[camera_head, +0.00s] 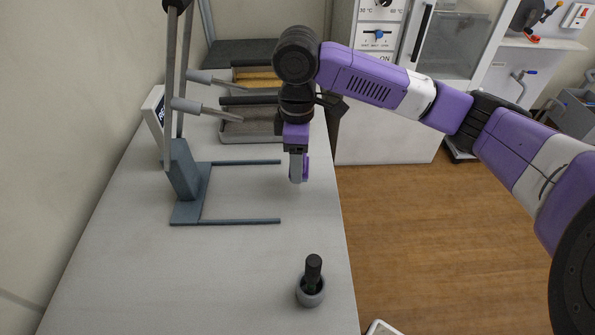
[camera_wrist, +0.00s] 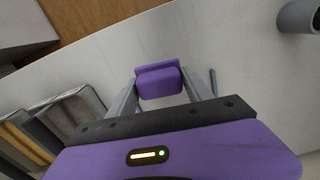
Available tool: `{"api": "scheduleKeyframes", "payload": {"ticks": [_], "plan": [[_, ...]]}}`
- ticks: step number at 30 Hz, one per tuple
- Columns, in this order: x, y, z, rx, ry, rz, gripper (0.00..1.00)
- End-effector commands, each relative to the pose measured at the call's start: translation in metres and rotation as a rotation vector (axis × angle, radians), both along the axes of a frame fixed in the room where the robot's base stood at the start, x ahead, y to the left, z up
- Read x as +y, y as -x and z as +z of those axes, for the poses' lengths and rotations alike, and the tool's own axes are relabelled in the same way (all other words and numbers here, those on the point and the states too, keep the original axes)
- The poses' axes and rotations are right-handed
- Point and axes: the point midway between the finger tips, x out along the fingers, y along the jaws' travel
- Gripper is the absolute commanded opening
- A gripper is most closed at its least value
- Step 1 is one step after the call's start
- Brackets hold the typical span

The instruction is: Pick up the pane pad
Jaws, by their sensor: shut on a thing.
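The pane pad is a small purple block (camera_wrist: 158,83), held between the two grey fingers of my gripper (camera_wrist: 160,92) in the wrist view. In the head view, the pad shows as a purple piece (camera_head: 305,168) at the fingertips. My gripper (camera_head: 298,175) points down over the light grey bench, near its right edge, and is shut on the pad. The fingers hide part of the pad in the head view. I cannot tell for sure whether the pad is clear of the bench top.
A grey-blue stand (camera_head: 186,183) with two long feet is left of my gripper. A mortar (camera_head: 311,292) with a dark pestle stands nearer the front. Trays (camera_head: 250,128) lie behind my gripper. Bare bench lies between stand and mortar; wooden floor (camera_head: 440,240) is to the right.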

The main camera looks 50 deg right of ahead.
Motion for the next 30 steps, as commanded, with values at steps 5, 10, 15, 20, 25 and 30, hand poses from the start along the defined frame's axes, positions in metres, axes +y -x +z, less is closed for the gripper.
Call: {"api": "scheduleKeyframes", "payload": {"ticks": [5,10,15,20,25,30], "plan": [[0.0,-0.001,0.054,-0.004,0.001,0.003,0.0],[-0.001,-0.001,0.098,-0.002,0.003,0.002,0.0],[-0.001,0.0,0.126,-0.001,0.003,0.001,0.0],[-0.001,0.0,0.14,-0.001,0.002,0.0,0.0],[0.0,0.0,0.144,0.0,-0.001,0.0,0.0],[0.0,0.0,0.143,0.0,-0.001,0.0,0.0]]}}
